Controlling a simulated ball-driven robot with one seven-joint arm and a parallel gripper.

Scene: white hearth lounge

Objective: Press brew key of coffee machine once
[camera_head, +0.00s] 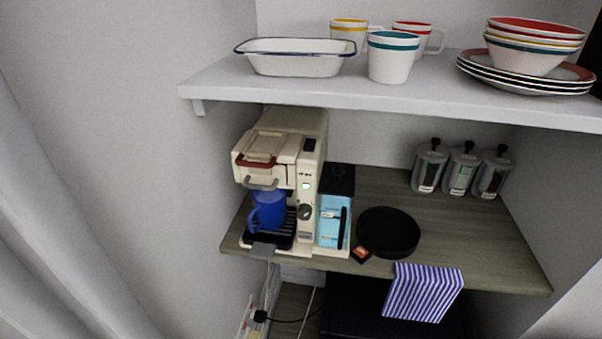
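A cream coffee machine (312,165) stands upright on the left of the wooden counter. Its front panel carries a small dark display, a lit green spot (306,186) and a dark round knob (305,212). I cannot tell which of these is the brew key. A blue mug (269,211) stands on the black drip tray under the spout, its handle to the left. A red-brown handle (257,161) lies on the machine's top lid. My gripper is not in view.
A blue water tank (331,224) adjoins the machine's right side.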

